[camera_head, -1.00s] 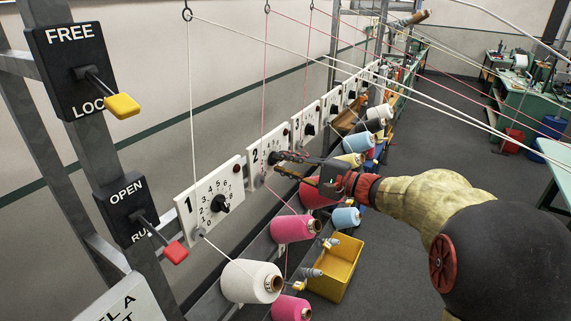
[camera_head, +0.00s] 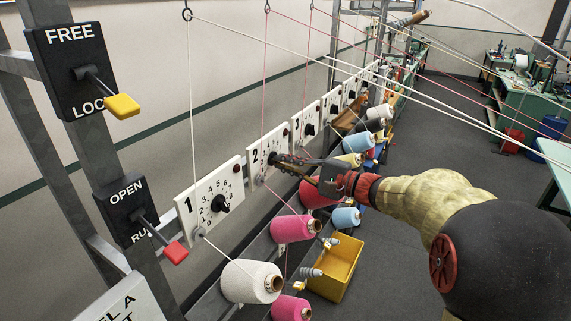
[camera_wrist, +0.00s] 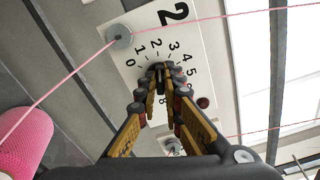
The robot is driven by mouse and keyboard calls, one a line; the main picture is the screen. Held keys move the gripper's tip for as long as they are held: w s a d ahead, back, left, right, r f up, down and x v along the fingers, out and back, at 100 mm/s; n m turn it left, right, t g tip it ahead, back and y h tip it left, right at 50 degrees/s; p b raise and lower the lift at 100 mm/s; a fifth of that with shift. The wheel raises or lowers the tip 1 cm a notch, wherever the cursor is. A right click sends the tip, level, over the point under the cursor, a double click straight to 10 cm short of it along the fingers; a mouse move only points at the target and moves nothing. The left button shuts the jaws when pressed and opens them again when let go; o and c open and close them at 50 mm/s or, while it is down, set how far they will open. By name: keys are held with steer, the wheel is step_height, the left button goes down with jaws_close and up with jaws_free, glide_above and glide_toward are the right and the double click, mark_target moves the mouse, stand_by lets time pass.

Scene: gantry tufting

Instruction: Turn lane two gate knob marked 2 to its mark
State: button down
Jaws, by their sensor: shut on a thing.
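The lane two gate plate (camera_head: 255,160), white and marked 2, is on the rail between plates 1 and 3. My gripper (camera_head: 279,160) reaches in from the right and is shut at the middle of this plate, on the black knob. In the wrist view the plate (camera_wrist: 140,50) shows a large 2 and a dial of numbers around the gripper (camera_wrist: 160,72). The fingertips cover most of the knob, so its pointer direction cannot be told. A dark red spot (camera_wrist: 203,102) sits on the plate near its edge.
Plate 1 (camera_head: 187,207) with its black knob (camera_head: 221,203) is just left. A pink thread runs through a grey guide (camera_wrist: 119,36) on plate 2. Yarn cones, white (camera_head: 243,281) and pink (camera_head: 291,229), and a yellow bin (camera_head: 348,262) lie below.

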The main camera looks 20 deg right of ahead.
steer(key=m+p, duration=0.2)
steer(key=m, duration=0.3)
steer(key=m+p, duration=0.2)
steer(key=m, duration=0.4)
steer(key=shift+w+d+r+p, duration=0.15)
steer(key=shift+p, duration=0.2)
stand_by(0.4)
steer(key=c, duration=2)
jaws_free()
steer(key=shift+c, duration=0.2)
steer(key=shift+o, duration=0.6)
steer(key=v, duration=1.2)
